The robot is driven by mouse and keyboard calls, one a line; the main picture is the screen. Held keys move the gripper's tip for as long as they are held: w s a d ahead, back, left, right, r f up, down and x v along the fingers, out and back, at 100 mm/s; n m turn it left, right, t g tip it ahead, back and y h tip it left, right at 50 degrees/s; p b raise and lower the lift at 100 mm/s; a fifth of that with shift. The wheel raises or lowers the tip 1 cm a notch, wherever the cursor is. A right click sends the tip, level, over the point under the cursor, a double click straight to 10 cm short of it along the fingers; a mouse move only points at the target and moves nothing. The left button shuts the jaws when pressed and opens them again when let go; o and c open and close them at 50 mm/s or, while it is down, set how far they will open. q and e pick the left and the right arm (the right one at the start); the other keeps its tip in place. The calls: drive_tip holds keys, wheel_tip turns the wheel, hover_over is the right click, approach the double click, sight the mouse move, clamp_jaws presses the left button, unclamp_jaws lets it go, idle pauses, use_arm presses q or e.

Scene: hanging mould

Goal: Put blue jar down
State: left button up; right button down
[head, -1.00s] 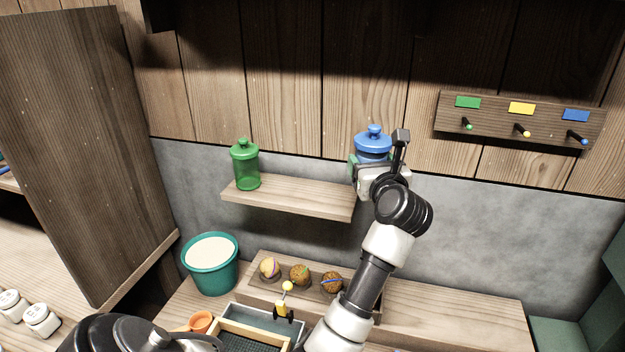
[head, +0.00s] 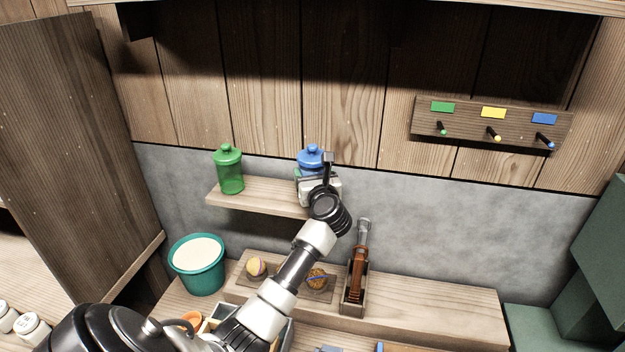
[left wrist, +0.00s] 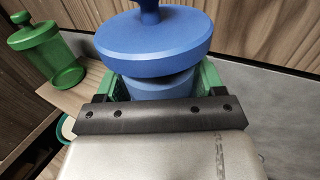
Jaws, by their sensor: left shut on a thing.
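The blue jar (head: 311,156) with its knobbed lid is upright at the right end of the wooden wall shelf (head: 258,192). My left gripper (head: 308,174) is shut on it, and my wrist hides most of its body. In the left wrist view the jar (left wrist: 155,45) stands between the green finger pads of the gripper (left wrist: 155,82). I cannot tell whether the jar's base touches the shelf, since it is hidden. My right gripper is not in view.
A green jar (head: 229,170) stands on the shelf's left part, apart from the blue one. A board with pegs (head: 490,125) hangs at the right. Below are a teal bucket (head: 197,266), small balls (head: 256,267) in a tray, and a brown-handled tool (head: 358,268) in a holder.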

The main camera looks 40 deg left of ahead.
use_arm(q)
wheel_tip(320, 180, down, 2)
drive_tip(key=shift+f, duration=0.15)
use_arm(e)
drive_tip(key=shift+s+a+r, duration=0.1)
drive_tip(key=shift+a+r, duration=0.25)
use_arm(q)
drive_tip(key=shift+f, duration=0.1)
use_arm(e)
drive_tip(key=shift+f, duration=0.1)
use_arm(q)
drive_tip(key=o, duration=0.7)
drive_tip(key=shift+f, duration=0.15)
drive_tip(key=o, duration=0.4)
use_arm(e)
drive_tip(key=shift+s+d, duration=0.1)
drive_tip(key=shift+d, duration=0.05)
use_arm(q)
drive_tip(key=shift+o, duration=0.2)
